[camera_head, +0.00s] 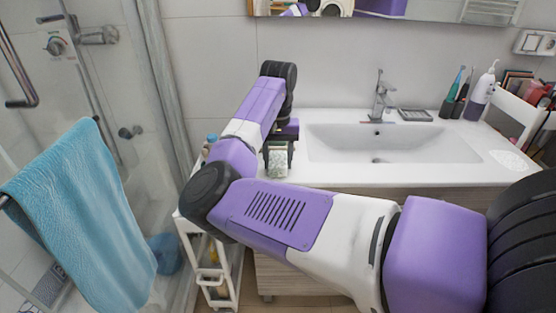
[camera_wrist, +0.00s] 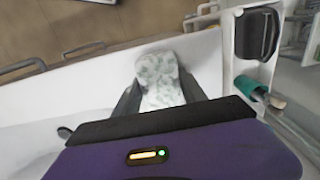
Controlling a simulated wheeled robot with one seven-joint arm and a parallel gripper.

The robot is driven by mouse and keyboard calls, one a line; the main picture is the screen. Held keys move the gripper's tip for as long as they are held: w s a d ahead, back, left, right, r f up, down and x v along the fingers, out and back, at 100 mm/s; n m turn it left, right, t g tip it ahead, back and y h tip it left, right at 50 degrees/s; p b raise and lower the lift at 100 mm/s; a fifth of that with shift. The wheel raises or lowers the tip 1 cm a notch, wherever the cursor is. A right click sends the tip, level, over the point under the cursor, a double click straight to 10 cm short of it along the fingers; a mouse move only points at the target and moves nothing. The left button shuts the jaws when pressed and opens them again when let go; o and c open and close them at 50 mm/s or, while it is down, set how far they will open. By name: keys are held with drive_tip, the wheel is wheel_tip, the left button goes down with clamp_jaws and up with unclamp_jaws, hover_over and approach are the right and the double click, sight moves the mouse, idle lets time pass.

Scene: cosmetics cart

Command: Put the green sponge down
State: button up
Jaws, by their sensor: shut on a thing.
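The green sponge, pale with a green leafy pattern, shows in the head view (camera_head: 278,162) at the left end of the white washbasin counter (camera_head: 330,180). It also shows in the wrist view (camera_wrist: 160,78), upper middle. My gripper (camera_head: 279,148) points down with its dark fingers on both sides of the sponge and is shut on it; the wrist view shows the fingers (camera_wrist: 160,95) too. White counter surface lies around the sponge in the wrist view. I cannot tell whether the sponge touches it.
A narrow white cart (camera_head: 212,268) stands left of the counter, partly hidden by my arm. The basin (camera_head: 380,145) and tap (camera_head: 380,98) are to the right. A dark item (camera_wrist: 258,34) and a green-topped item (camera_wrist: 252,88) lie right of the sponge in the wrist view.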

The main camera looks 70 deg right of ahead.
sight(278, 159)
drive_tip(key=o, duration=1.2)
wheel_tip(278, 159, up, 12)
drive_tip(key=shift+r+p, duration=0.1)
drive_tip(key=shift+p, duration=0.45)
